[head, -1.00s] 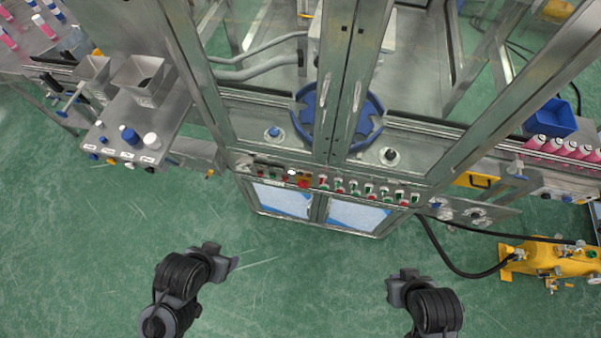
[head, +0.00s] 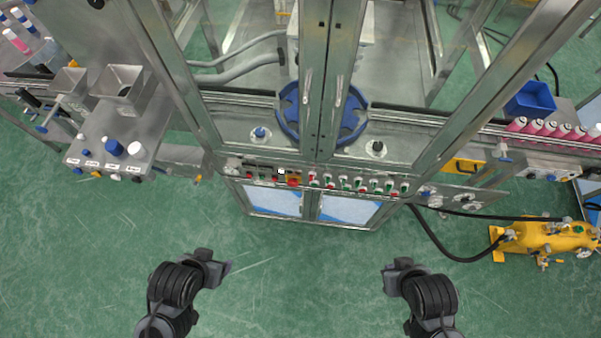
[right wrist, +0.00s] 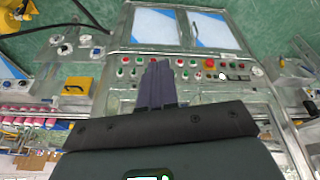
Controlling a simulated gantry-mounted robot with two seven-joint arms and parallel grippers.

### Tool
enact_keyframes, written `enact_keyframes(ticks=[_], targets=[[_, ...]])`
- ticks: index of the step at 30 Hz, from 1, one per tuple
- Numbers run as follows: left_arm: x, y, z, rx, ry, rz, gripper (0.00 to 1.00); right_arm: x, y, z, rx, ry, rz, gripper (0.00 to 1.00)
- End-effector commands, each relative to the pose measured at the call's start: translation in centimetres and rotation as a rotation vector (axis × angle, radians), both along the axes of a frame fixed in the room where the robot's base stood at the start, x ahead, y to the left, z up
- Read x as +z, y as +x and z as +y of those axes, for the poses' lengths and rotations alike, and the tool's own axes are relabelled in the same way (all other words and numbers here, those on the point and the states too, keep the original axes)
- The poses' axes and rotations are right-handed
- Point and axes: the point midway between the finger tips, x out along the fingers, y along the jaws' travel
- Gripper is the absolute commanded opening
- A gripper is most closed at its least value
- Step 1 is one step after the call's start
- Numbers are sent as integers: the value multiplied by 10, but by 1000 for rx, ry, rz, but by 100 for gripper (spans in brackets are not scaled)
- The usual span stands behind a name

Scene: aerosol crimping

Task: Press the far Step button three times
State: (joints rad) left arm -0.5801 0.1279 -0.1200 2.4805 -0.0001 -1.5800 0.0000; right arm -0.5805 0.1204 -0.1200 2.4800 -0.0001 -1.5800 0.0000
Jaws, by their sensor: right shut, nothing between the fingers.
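The control panel (head: 330,184) on the front of the machine carries a row of small red and green buttons and a red emergency stop knob (head: 293,182). The labels are too small to read, so I cannot tell which button is the far Step button. The row also shows upside down in the right wrist view (right wrist: 194,63). My right gripper (head: 388,270) is in front of the machine, apart from the panel. In the right wrist view its fingers (right wrist: 158,66) are shut and empty, covering part of the button row. My left gripper (head: 226,267) hangs front left, its jaws unclear.
Metal framed doors stand above the panel, with a blue round fixture (head: 322,115) behind them. A side table with hoppers (head: 121,85) is at the left. A yellow pump (head: 545,238) with a black hose is at the right. The green floor ahead is clear.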

Motion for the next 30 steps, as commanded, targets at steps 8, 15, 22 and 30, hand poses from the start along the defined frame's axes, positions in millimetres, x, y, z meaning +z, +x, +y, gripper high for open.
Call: enact_keyframes(ticks=[8, 15, 22, 30], targets=[[0, 0, -2, 4, -7, 0, 65, 5, 13, 3, -30, 25, -73, 0], [0, 0, -3, 9, -15, 0, 65, -25, 48, 20, -26, 92, -239, 0], [-41, 0, -3, 9, -13, -1, 65, -133, 87, 51, 40, 222, -396, 0], [-116, 0, -1, 3, -4, 2, 65, -262, 126, 73, 115, 397, -516, 0]])
